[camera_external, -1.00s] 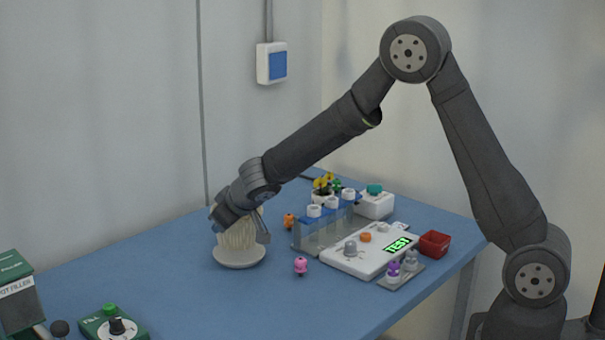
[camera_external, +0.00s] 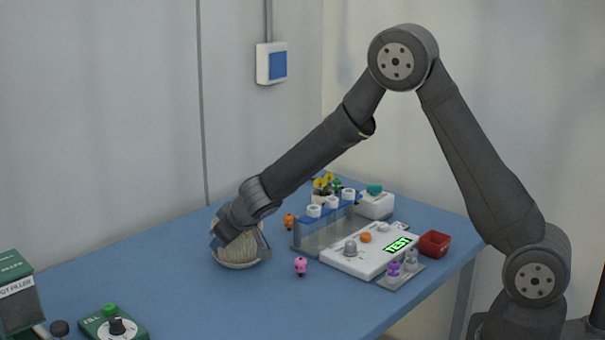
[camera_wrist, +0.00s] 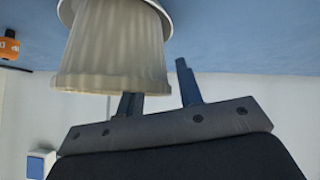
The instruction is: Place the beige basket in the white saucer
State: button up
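The beige basket (camera_external: 238,252) is ribbed and stands with its base in the white saucer (camera_external: 240,265). My gripper (camera_external: 228,232) is low over it from the upper side and hides part of it. In the wrist view the basket (camera_wrist: 112,55) hangs upside down in the picture, its base against the saucer (camera_wrist: 163,14). There my gripper (camera_wrist: 158,93) is open: one finger is partly hidden behind the basket's rim, and the other is outside, with a gap to the wall. I cannot tell whether the basket is tilted.
A pink figure (camera_external: 301,266) and an orange figure (camera_external: 289,221) stand right of the saucer. A test-tube rack (camera_external: 322,228) and a white device (camera_external: 372,253) are farther right. A green control box (camera_external: 114,326) is front left. The table left of the saucer is clear.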

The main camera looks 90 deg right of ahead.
jog(key=v, duration=1.2)
jog(key=shift+f, duration=0.1)
jog(key=x, duration=1.1)
jog(key=shift+w+d+f, duration=0.1)
jog(key=shift+d+f, duration=0.05)
jog(key=shift+d, duration=0.05)
jog(key=shift+w+d, duration=0.15)
jog(key=shift+w, duration=0.05)
jog(key=shift+s+r, duration=0.1)
jog(key=shift+r, duration=1.55)
